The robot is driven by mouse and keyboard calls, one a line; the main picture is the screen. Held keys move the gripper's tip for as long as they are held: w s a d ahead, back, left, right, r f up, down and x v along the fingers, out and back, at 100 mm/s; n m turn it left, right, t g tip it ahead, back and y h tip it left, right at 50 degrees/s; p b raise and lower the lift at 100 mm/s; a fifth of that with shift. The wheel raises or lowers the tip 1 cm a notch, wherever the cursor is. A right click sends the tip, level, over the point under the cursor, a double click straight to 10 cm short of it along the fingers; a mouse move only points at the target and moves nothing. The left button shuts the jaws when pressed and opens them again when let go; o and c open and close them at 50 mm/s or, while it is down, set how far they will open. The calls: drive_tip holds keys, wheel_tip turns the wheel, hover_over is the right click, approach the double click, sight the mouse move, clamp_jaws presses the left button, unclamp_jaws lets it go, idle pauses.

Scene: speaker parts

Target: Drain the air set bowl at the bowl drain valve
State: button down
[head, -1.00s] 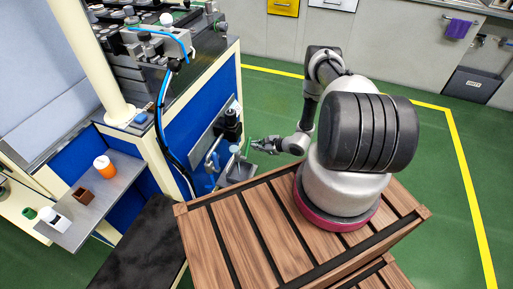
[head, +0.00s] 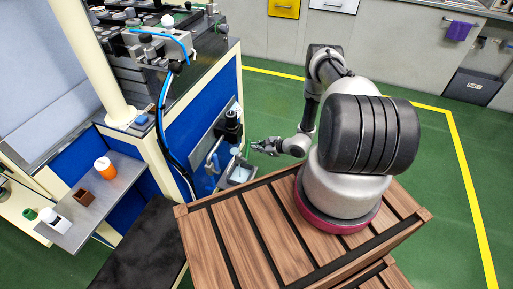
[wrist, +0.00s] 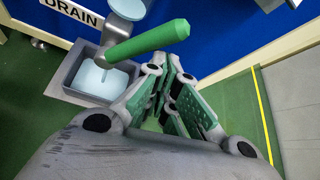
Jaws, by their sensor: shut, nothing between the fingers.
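The bowl drain valve shows in the wrist view as a thick green lever (wrist: 148,42) slanting up to the right from a pale blue-grey fitting (wrist: 126,10). A DRAIN label is beside it. Below it, a grey square tray (wrist: 66,82) holds pale blue liquid (wrist: 98,82), with a thin dark streak above it. In the head view the air set (head: 231,124) is a dark upright body on the machine's side panel, above the tray (head: 240,183). My gripper (wrist: 172,72) is shut and empty beside the lever's free end; I cannot tell whether they touch. It also shows in the head view (head: 256,146).
The machine's blue side panel (head: 186,112) stands close behind the valve. A slatted wooden top (head: 235,230) lies under my arm. A black-topped bench (head: 145,240) is at the lower left. Green floor (head: 285,100) is open behind the gripper.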

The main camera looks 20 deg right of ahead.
drive_tip(key=v, duration=1.2)
drive_tip(key=shift+f, duration=0.1)
